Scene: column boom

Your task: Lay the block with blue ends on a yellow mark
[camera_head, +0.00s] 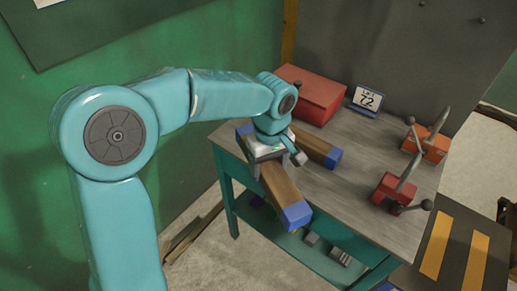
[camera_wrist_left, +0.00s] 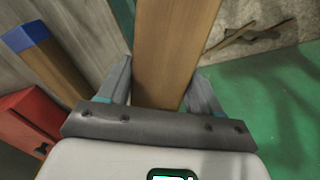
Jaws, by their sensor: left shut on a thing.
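My left gripper (camera_head: 272,162) is shut on a long brown block with blue ends (camera_head: 281,186). The held block is over the left edge of the grey table; whether it touches the top is unclear. In the left wrist view the block (camera_wrist_left: 172,40) runs between the fingers (camera_wrist_left: 160,85), its ends out of frame. A second brown block with a blue end (camera_head: 318,146) lies on the table behind, partly hidden by my arm; it also shows in the left wrist view (camera_wrist_left: 52,68). Two yellow marks (camera_head: 437,243) (camera_head: 476,262) are on a dark surface at lower right. My right gripper is not in view.
A red box (camera_head: 309,92) and a card reading 72 (camera_head: 367,99) stand at the back of the table (camera_head: 345,190). Red clamp-like things (camera_head: 394,188) (camera_head: 426,142) stand on its right side. A green wall (camera_head: 225,50) is at the left.

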